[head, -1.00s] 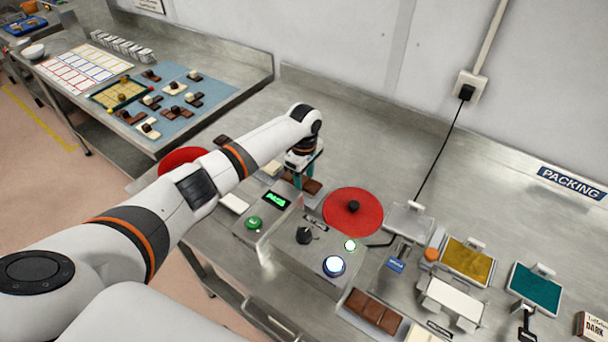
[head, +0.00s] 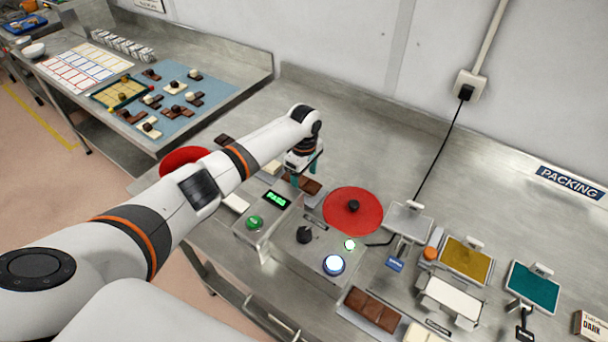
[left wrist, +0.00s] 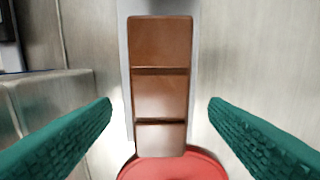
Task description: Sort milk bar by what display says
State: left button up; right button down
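A brown milk bar (left wrist: 161,85) of three blocks lies on a narrow metal rest in the left wrist view, its near end by a red disc. The bar (head: 309,186) also shows in the head view behind the display box. My left gripper (head: 303,184) is above it; in the left wrist view its green fingers (left wrist: 160,112) stand apart on both sides of the bar, not touching it. The display (head: 277,199) glows green and appears to read PASS. My right gripper is not in view.
Red discs lie right (head: 352,211) and left (head: 184,160) of the gripper. A box with a black knob (head: 304,235) and lit button (head: 334,264) stands in front. A yellow plate (head: 466,261) and teal plate (head: 534,287) are at right. Another brown bar (head: 372,310) lies at the front.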

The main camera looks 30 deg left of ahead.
pick_arm(q)
notch_tip(320, 180, up, 12)
jog(key=b, duration=0.2)
dwell(0.4)
jog(key=shift+s+f, duration=0.1)
